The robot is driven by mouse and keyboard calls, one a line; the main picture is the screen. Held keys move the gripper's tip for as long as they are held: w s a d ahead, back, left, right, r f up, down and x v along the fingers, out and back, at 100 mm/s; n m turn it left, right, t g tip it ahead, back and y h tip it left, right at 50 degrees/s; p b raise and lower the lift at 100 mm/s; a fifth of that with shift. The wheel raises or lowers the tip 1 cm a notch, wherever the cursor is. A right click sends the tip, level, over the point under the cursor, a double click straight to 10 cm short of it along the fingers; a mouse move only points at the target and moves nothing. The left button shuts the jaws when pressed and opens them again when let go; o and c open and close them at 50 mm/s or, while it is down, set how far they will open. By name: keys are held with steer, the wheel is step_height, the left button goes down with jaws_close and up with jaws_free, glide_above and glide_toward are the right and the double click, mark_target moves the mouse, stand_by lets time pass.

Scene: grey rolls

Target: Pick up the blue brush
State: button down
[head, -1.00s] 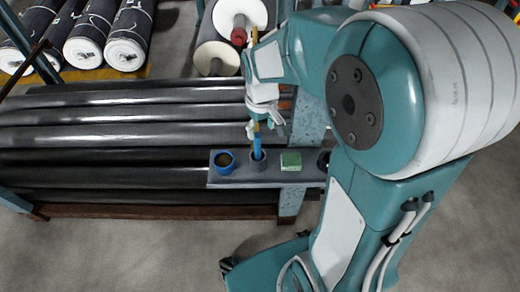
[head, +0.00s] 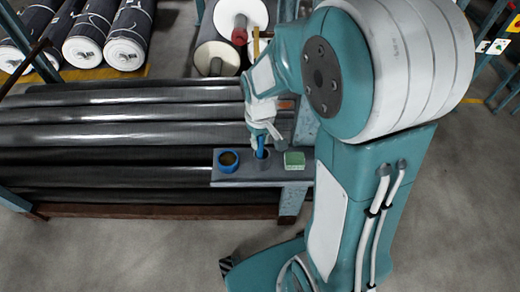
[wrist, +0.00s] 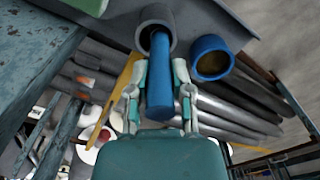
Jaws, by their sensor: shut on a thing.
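The blue brush (head: 261,145) stands in a grey cup (head: 262,161) on a small grey shelf (head: 235,180). In the wrist view the brush's blue handle (wrist: 160,85) lies between my fingers, and its dark end goes into the grey cup (wrist: 156,22). My gripper (head: 262,137) is at the brush's upper part, and in the wrist view my gripper (wrist: 160,75) is shut on the handle. The brush's lower end is hidden in the cup.
A blue tape roll (head: 228,160) sits left of the cup and a green block (head: 294,160) sits right of it. Long dark rolls (head: 120,115) lie on a rack behind. Grey floor (head: 130,255) is clear in front.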

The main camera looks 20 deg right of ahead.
steer(key=shift+d, duration=0.15)
steer(key=shift+d+r, duration=0.15)
steer(key=shift+r, duration=0.1)
step_height(320, 180, up, 9)
steer(key=shift+f, duration=0.1)
steer(key=shift+r, duration=0.4)
stand_by(1.4)
